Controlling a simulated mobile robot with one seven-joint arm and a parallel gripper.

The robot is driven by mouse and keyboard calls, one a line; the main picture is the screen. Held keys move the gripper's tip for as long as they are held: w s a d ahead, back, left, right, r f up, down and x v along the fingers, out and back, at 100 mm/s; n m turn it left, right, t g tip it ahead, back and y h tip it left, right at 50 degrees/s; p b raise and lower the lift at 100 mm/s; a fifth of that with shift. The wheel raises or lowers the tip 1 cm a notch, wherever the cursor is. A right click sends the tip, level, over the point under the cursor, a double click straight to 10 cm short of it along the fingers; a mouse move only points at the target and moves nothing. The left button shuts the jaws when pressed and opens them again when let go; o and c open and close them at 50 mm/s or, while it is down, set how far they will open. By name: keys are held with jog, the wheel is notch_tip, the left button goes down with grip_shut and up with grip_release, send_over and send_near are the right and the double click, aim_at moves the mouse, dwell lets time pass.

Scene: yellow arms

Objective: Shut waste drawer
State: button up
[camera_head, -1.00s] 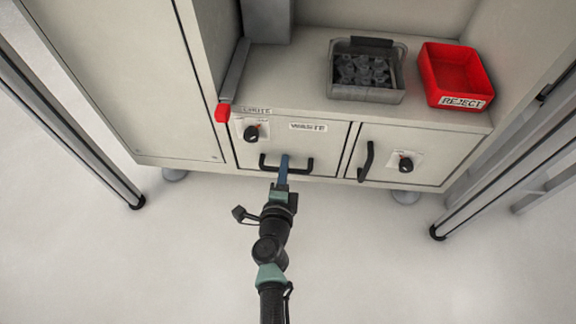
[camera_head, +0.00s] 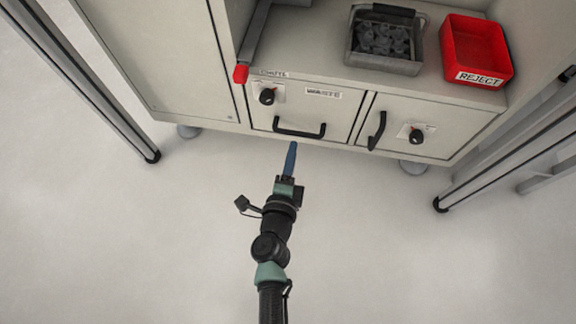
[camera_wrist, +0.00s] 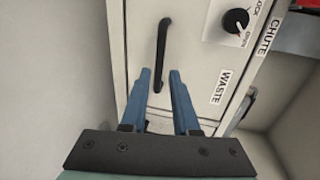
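The waste drawer (camera_head: 334,112) is a pale front in the cabinet, labelled WASTE, with a black bar handle (camera_head: 299,129) and a black knob (camera_head: 267,96). It looks flush with the cabinet face. In the wrist view, the drawer front (camera_wrist: 190,60) fills the middle, with its handle (camera_wrist: 162,55) just beyond the fingertips. My gripper (camera_head: 292,145) is in front of and below the handle, apart from it. In the wrist view my gripper (camera_wrist: 160,75) has its two blue fingers spread with a gap and nothing between them.
A cabinet door (camera_head: 402,125) with its own handle and knob is right of the drawer. A grey bin of dark parts (camera_head: 385,64) and a red REJECT bin (camera_head: 480,74) stand on top. Metal frame posts (camera_head: 125,125) flank the cabinet. The floor (camera_head: 400,240) in front is clear.

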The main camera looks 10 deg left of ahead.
jog(key=p+v, duration=0.1)
jog(key=v, duration=0.4)
dwell(0.5)
